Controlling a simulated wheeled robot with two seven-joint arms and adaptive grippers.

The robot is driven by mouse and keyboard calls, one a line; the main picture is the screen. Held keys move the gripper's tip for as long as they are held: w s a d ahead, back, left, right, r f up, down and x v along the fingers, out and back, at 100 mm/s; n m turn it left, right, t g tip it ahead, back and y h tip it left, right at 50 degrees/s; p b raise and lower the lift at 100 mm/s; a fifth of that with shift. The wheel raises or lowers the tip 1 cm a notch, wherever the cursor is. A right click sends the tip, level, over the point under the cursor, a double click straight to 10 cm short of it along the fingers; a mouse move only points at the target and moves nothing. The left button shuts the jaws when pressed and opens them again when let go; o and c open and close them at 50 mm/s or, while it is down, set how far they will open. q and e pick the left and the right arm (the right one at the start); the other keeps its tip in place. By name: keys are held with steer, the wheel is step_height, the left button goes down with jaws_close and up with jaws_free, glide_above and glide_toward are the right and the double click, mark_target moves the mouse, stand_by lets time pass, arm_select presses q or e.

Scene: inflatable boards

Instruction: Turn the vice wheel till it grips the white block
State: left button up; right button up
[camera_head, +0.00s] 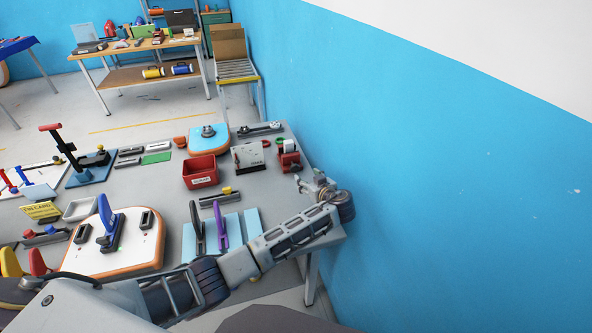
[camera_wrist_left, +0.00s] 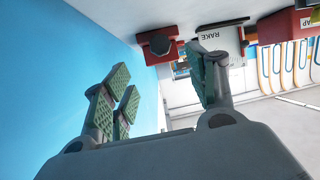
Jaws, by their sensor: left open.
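The small red vice (camera_head: 289,158) stands near the right edge of the grey table, close to the blue wall. In the left wrist view the vice (camera_wrist_left: 156,33) shows at the top, with a dark round or many-sided wheel (camera_wrist_left: 160,44) facing the camera. A small pale patch on the vice's top in the head view may be the white block; its contact with the jaws cannot be made out. My left gripper (camera_head: 315,182) is open and empty, in front of the vice and apart from it. Its green pads (camera_wrist_left: 160,92) stand wide apart. My right gripper is out of view.
A grey tool (camera_head: 260,129) lies behind. The blue wall (camera_head: 420,150) is close on the right. Boards with handles (camera_head: 130,240) fill the table's left part.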

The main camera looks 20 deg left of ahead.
arm_select(q)
glide_toward(296, 169)
steer(key=shift+r+p+x, duration=0.2)
steer(key=shift+p+x, duration=0.15)
steer(key=shift+x, duration=4.4)
steer(key=shift+a, duration=0.1)
steer(key=c, duration=1)
steer(key=shift+c, duration=0.2)
steer(key=shift+f, duration=0.1)
